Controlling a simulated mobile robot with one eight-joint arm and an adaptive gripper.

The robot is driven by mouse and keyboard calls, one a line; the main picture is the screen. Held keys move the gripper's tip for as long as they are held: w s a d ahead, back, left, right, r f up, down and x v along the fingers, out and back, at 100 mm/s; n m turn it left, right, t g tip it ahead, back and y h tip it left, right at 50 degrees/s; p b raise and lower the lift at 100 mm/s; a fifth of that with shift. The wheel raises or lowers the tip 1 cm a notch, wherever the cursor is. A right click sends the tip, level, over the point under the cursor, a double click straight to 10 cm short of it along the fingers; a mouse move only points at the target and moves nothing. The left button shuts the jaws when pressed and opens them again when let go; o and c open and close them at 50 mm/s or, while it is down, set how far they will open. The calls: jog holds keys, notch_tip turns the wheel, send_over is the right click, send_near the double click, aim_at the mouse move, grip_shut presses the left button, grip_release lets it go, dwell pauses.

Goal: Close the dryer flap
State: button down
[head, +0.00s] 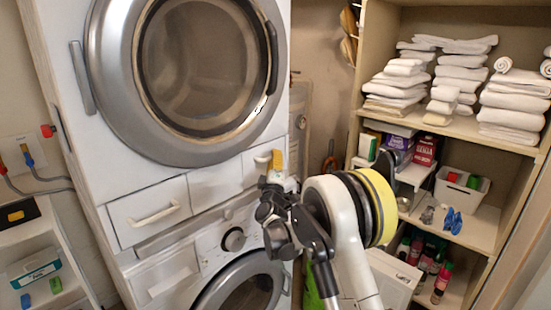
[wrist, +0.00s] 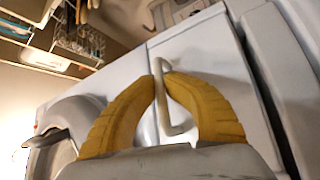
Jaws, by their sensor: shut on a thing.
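My gripper (head: 278,160) is at the right end of the row of panels between the two stacked machines. In the wrist view its yellow fingers (wrist: 161,72) close at their tips on a pale, bent handle (wrist: 172,128) on a white panel. The panel, which looks like the flap (wrist: 205,62), shows behind the fingers with a narrow seam at its left. In the head view the flap (head: 256,171) is partly hidden by my gripper. I cannot tell whether it is flush or slightly out. The dryer (head: 85,140) has its round door (head: 115,110) shut.
A left drawer (head: 125,212) with its own handle is beside the flap. The lower machine's knob (head: 234,239) and round door (head: 225,287) are below. Wooden shelves with towels (head: 460,70), boxes and bottles stand at the right. A small shelf (head: 30,240) stands at the left.

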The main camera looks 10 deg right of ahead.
jog(key=shift+a+r, duration=0.1)
jog(key=shift+a, duration=0.1)
jog(key=c, duration=1.6)
grip_release()
jog(key=shift+o, duration=0.7)
jog(key=shift+a, duration=0.2)
jog(key=shift+d, duration=0.15)
jog(key=v, duration=1.2)
